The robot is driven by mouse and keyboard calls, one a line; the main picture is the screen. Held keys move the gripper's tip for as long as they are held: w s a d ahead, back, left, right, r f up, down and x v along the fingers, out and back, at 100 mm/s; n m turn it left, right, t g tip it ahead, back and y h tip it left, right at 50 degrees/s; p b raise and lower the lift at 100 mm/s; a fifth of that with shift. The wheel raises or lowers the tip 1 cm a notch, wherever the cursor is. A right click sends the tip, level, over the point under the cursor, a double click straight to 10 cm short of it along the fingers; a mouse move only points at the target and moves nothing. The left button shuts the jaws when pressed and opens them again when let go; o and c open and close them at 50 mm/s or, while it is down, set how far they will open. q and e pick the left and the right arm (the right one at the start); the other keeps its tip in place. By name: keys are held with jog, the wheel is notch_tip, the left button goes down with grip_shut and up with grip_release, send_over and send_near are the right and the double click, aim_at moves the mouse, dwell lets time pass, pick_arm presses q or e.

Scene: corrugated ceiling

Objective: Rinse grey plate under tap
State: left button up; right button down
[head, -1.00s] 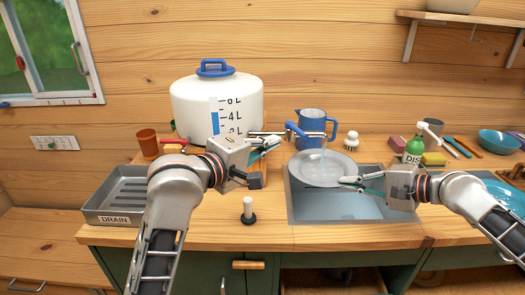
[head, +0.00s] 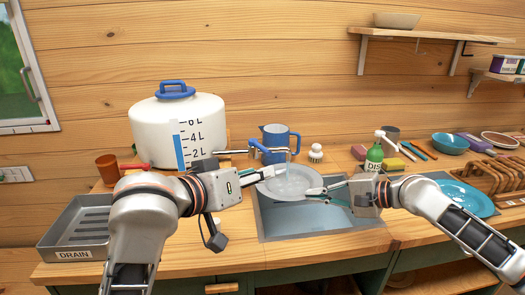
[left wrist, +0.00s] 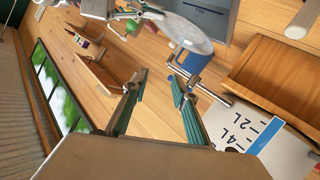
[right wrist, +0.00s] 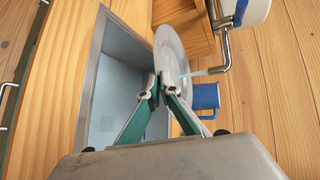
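The grey plate (head: 277,188) is held tilted over the sink (head: 330,221), under the tap (head: 286,151). A pale stream of water runs from the spout onto it. My right gripper (head: 318,191) is shut on the plate's near right rim; the right wrist view shows both fingertips (right wrist: 160,84) meeting at the plate's edge (right wrist: 170,48). My left gripper (head: 266,180) is at the plate's left, below the tap's blue lever (head: 258,146). In the left wrist view its fingers (left wrist: 158,74) are apart with nothing between them.
A white water container (head: 160,130) stands behind my left arm. A blue jug (head: 278,136) and a small brush (head: 316,152) stand behind the tap. A green soap bottle (head: 374,157) stands right of the sink. A drain tray (head: 75,228) is at the left; a blue plate (head: 466,197) lies right.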

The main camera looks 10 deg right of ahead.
aim_at(266, 152)
pick_arm(q)
jog(key=d+f+m+y, duration=0.1)
jog(key=d+m+y, duration=0.2)
jog(key=m, duration=1.3)
jog(key=d+f+m+y, duration=0.1)
jog(key=d+m+y, duration=0.2)
jog(key=m, duration=1.2)
jog(key=w+m+t+y, duration=0.1)
jog(key=w+m, duration=0.4)
jog(key=m, duration=0.3)
jog(key=w+a+m+t+y, duration=0.1)
jog(key=w+m, duration=0.3)
jog(key=m, duration=0.4)
jog(key=w+a+m+t+y, duration=0.1)
jog(key=w+m+t+y, duration=0.1)
jog(key=w+m, duration=0.3)
jog(key=shift+w+a+r+m+t+y, duration=0.15)
jog(key=shift+w+m+t+y, duration=0.1)
jog(key=shift+m, duration=0.65)
jog(key=shift+w+a+f+m+t+y, duration=0.15)
jog(key=shift+m+y, duration=0.1)
jog(key=shift+m, duration=0.65)
jog(key=shift+r, duration=0.1)
